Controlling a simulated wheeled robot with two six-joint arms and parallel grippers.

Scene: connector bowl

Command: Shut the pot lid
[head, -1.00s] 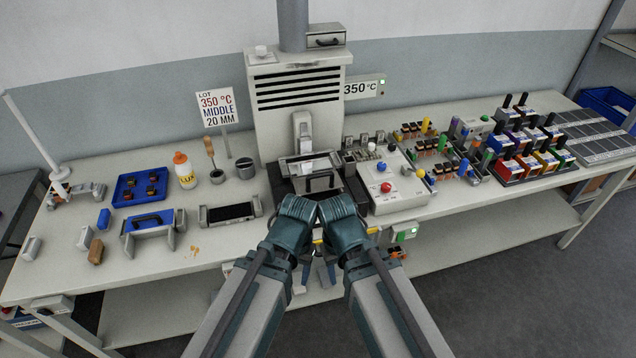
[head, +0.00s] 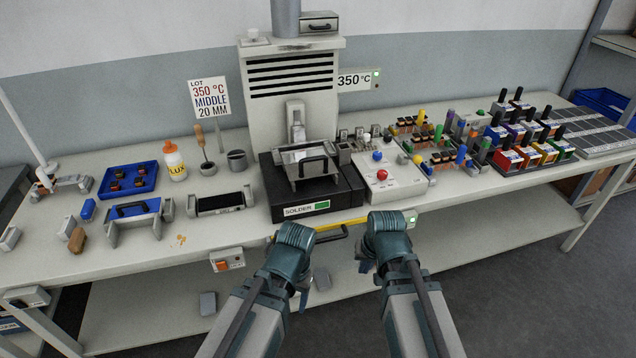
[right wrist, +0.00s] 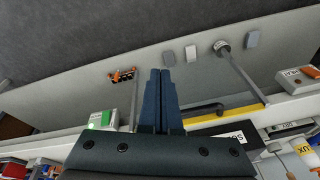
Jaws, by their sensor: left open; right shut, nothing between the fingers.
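The solder pot is a black box (head: 350,195) with a "SOLDER" label at the middle of the bench. A grey metal lid (head: 296,158) with a black handle sits at the top of the pot; I cannot tell whether it is fully closed. My left gripper (head: 302,296) hangs in front of the bench's front edge, apart from the pot, and is open. My right gripper (head: 365,264) is also in front of the edge, to the right. In the right wrist view its fingers (right wrist: 162,78) are shut together with nothing between them.
A yellow bar (head: 345,224) with a black handle runs along the bench edge below the pot. A control box (head: 392,190) with coloured buttons stands right of the pot. A grey holder (head: 221,203) stands left. The fume hood (head: 290,95) rises behind.

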